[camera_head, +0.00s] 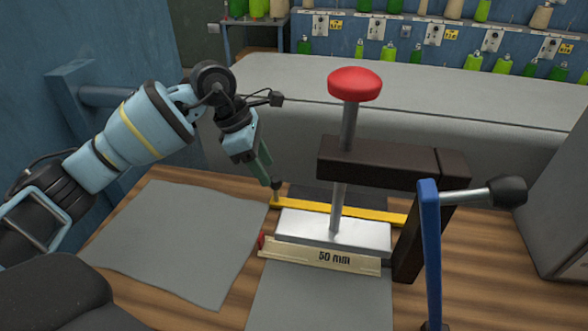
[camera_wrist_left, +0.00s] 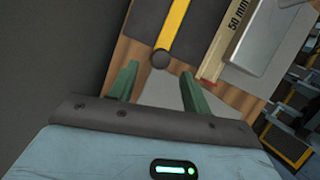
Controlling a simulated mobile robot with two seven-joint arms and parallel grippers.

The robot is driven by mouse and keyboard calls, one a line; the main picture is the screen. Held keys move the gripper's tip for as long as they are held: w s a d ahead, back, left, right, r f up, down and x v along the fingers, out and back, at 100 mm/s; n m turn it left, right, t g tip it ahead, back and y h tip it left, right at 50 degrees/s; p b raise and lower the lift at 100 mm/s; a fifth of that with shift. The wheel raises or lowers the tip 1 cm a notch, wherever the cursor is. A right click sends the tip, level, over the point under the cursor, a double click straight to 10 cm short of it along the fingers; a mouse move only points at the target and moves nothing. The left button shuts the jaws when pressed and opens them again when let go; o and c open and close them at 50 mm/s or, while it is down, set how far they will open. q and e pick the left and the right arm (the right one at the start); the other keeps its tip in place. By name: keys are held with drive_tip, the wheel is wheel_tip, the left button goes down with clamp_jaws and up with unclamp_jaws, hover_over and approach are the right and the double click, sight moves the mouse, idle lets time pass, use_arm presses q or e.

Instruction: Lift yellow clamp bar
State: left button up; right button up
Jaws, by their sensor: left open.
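The yellow clamp bar (camera_head: 368,213) lies across behind the silver press plate (camera_head: 335,233), with a dark round knob at its left end. In the left wrist view the yellow clamp bar (camera_wrist_left: 173,25) runs away from the camera, and its dark knob (camera_wrist_left: 160,58) sits just ahead of the fingers. My left gripper (camera_head: 270,183) points down by the bar's left end. Its green fingers are apart in the left wrist view (camera_wrist_left: 158,88), with nothing seen held between them. My right gripper is not in view.
A press with a red knob (camera_head: 355,84) and dark arm (camera_head: 390,163) stands over the plate. A "50 mm" ruler (camera_head: 320,255) lies along its front. A blue lever (camera_head: 431,250) stands at right. A grey mat (camera_head: 170,240) at left is clear.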

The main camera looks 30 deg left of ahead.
sight(278, 188)
use_arm(q)
drive_tip(key=shift+s+d, duration=0.1)
drive_tip(key=x, duration=0.7)
drive_tip(key=shift+f, duration=0.25)
clamp_jaws()
idle(0.4)
